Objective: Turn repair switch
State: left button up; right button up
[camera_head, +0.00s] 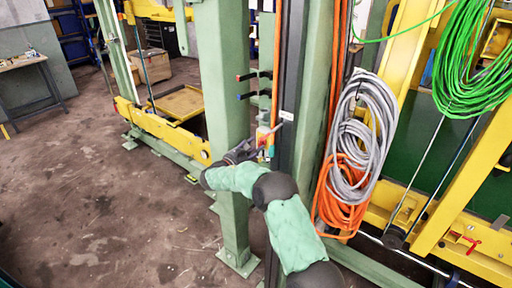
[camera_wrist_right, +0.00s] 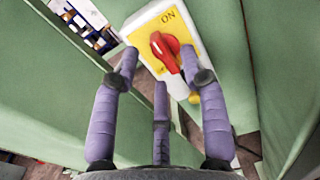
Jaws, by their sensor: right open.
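The repair switch (camera_wrist_right: 152,32) is a white box with a yellow face marked ON and a red rotary knob (camera_wrist_right: 165,50), seen at the top middle of the right wrist view. In the head view the switch (camera_head: 265,136) is small, on the green post. My right gripper (camera_wrist_right: 160,88) is open, with its purple fingers spread just below and around the knob. The right finger's tip overlaps the switch's lower right edge; I cannot tell whether it touches. In the head view my right gripper (camera_head: 243,152) reaches up to the post. My left gripper is not in view.
Green steel posts (camera_head: 222,80) stand close around the switch. Grey cable coils (camera_head: 360,130) and orange cable coils (camera_head: 343,195) hang to the right, and green cable (camera_head: 465,65) hangs farther right. Yellow beams (camera_head: 470,225) stand at the right. The floor (camera_head: 90,190) at left is clear.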

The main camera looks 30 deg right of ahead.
aim_at(261, 143)
jog(key=shift+x, duration=1.1)
grip_shut()
